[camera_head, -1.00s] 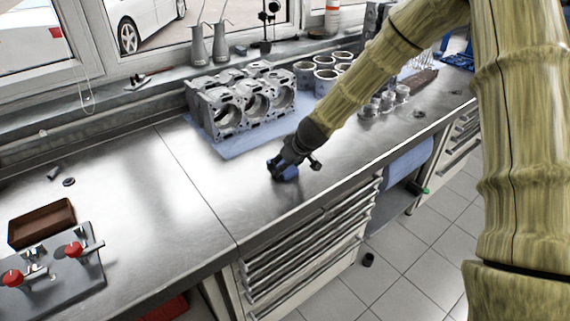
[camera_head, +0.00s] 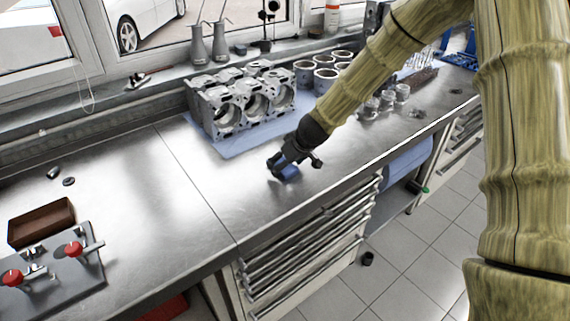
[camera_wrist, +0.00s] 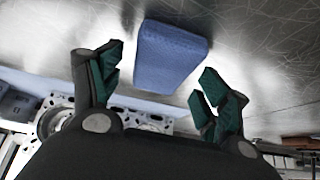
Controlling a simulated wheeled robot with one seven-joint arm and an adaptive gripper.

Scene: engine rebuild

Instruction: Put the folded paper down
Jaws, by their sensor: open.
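The folded paper (camera_wrist: 170,58) is a small blue block-like pad. In the wrist view it lies on the metal bench top, ahead of and between my two spread fingertips, with gaps to both fingers.
An engine block (camera_head: 240,103) stands on a blue sheet (camera_head: 232,147) behind my gripper. Cylinder liners (camera_head: 326,78) and pistons (camera_head: 385,100) stand to the right. A brown tray (camera_head: 42,222) and a fixture with red knobs (camera_head: 60,275) are at left. The bench between is clear.

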